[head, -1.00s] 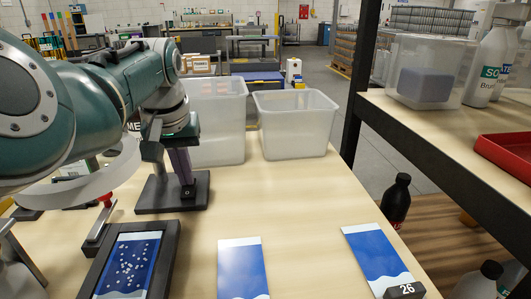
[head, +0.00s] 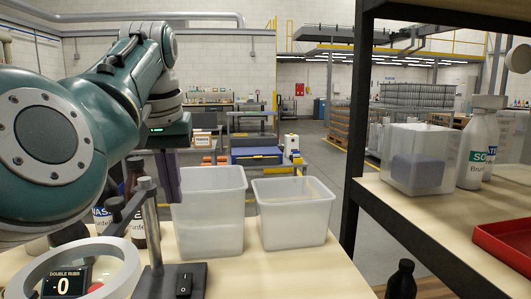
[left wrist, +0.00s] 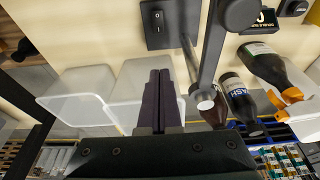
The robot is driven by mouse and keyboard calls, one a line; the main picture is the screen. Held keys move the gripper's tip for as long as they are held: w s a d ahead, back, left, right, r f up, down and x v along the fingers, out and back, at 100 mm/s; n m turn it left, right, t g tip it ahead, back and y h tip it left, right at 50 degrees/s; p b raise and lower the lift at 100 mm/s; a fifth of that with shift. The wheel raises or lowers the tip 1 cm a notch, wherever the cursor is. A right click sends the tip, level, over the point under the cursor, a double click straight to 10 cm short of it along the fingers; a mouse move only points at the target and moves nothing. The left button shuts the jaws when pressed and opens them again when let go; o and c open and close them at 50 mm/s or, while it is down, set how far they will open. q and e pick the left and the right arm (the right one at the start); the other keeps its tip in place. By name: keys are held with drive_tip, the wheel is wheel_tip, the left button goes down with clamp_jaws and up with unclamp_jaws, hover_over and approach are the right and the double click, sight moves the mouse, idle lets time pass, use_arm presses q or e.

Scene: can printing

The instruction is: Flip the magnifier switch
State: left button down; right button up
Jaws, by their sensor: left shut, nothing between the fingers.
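The magnifier (head: 80,272) stands at the lower left of the head view, with a white ring, a clear lens and a metal post on a dark base. Its black rocker switch (head: 184,284) sits on the base; it also shows at the top of the left wrist view (left wrist: 157,20). I cannot tell which side of the rocker is pressed. My left gripper (head: 174,200) is shut and empty, its dark fingers pointing down above and beyond the base, apart from the switch. The fingers also show in the left wrist view (left wrist: 159,72). My right gripper is out of view.
Two clear plastic bins (head: 208,218) (head: 292,215) stand behind the magnifier base. Dark bottles (left wrist: 265,65) stand close to the post. A shelf (head: 430,215) with a clear box (head: 417,158), white bottles and a red tray (head: 508,245) is at the right.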

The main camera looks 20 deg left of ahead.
use_arm(q)
drive_tip(key=shift+r, duration=2.35)
